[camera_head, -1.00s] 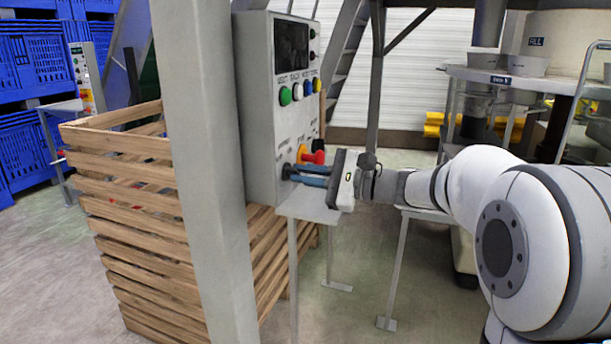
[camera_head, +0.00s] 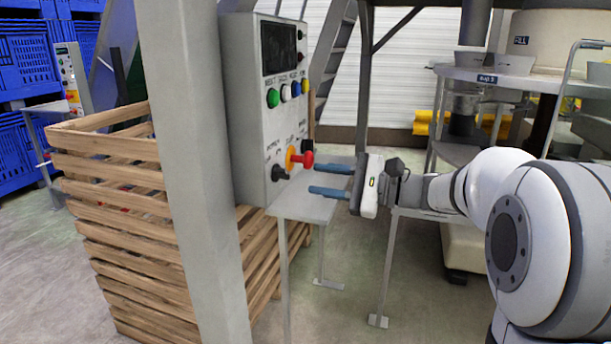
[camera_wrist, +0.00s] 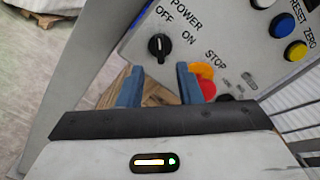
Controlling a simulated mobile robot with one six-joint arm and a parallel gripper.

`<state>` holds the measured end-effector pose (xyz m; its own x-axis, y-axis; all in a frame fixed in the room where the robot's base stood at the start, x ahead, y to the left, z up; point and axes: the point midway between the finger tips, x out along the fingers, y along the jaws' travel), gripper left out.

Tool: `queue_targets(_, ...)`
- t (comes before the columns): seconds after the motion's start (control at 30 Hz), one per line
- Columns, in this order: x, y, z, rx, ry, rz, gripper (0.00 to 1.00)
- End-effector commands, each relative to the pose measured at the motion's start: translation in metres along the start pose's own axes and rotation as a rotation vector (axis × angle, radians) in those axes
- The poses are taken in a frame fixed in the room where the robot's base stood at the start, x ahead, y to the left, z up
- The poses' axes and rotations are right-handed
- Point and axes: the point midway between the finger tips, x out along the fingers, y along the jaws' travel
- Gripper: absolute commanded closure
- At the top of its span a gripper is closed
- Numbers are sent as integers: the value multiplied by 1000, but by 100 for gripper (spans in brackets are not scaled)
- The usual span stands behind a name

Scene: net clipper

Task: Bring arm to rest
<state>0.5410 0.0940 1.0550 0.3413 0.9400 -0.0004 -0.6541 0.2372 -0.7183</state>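My gripper (camera_head: 325,180) is open and empty, its two blue fingers spread apart and pointing left toward the grey control box (camera_head: 240,110). In the wrist view the gripper (camera_wrist: 163,88) shows the same gap. The black power knob (camera_head: 278,173) is on the lower part of the box face, just beyond the fingertips; in the wrist view the knob (camera_wrist: 158,47) has OFF and ON labels beside it. The red stop button (camera_head: 302,159) on its yellow base sits beside it, partly hidden by a finger in the wrist view. The fingers appear clear of the knob.
A small grey shelf (camera_head: 300,207) lies below my gripper. A grey post (camera_head: 190,170) and a slatted wooden crate (camera_head: 110,190) stand to the left. A metal table (camera_head: 500,80) with bowls is at the back right. Green, white, blue and yellow buttons line the box.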

Motion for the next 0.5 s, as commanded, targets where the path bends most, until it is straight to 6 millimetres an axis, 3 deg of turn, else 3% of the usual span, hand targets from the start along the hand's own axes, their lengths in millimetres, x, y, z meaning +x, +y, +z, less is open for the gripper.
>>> queue_targets(0.13,-12,0,0,1,0,0,68)
queue_targets(0.5,-13,2,3,-3,5,13,68)
